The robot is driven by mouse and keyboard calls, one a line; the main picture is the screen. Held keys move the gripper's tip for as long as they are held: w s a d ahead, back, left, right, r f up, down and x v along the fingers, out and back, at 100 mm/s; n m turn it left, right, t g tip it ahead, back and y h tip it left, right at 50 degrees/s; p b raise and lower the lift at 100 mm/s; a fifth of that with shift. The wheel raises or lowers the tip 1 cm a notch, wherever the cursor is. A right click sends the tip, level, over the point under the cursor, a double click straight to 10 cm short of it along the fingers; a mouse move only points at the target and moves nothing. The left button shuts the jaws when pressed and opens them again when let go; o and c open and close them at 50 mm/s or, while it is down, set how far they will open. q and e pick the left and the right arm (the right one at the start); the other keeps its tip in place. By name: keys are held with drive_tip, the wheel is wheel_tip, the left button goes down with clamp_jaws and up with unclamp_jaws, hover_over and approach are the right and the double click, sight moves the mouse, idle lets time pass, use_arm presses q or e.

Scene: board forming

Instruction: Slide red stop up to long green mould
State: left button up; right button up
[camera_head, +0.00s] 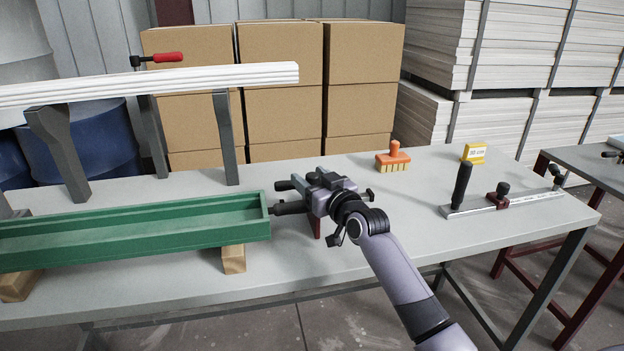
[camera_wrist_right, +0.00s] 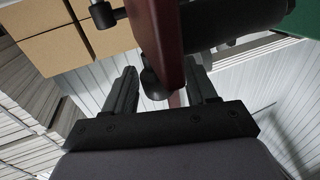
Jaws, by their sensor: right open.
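The long green mould (camera_head: 130,232) is an open trough lying on wooden blocks on the left half of the table. The red stop (camera_head: 316,228) stands just beyond its right end, mostly hidden behind my right gripper (camera_head: 318,187). A black rod (camera_head: 291,208) points from the stop to the mould's end; I cannot tell whether they touch. In the right wrist view, the dark red plate of the stop (camera_wrist_right: 160,35) runs down between the open fingers of my right gripper (camera_wrist_right: 162,78). The mould's green edge (camera_wrist_right: 306,15) shows at top right. My left gripper is out of view.
A white board (camera_head: 200,77) rests on grey stands above the mould, with a red-handled clamp (camera_head: 165,57) behind. The table between is clear.

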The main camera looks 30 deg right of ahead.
drive_tip(key=shift+s, duration=0.1)
drive_tip(key=shift+s+d, duration=0.15)
drive_tip(key=shift+s, duration=1.6)
drive_tip(key=shift+s+d, duration=0.15)
drive_tip(key=shift+s, duration=1.55)
drive_tip(key=shift+s+f, duration=0.1)
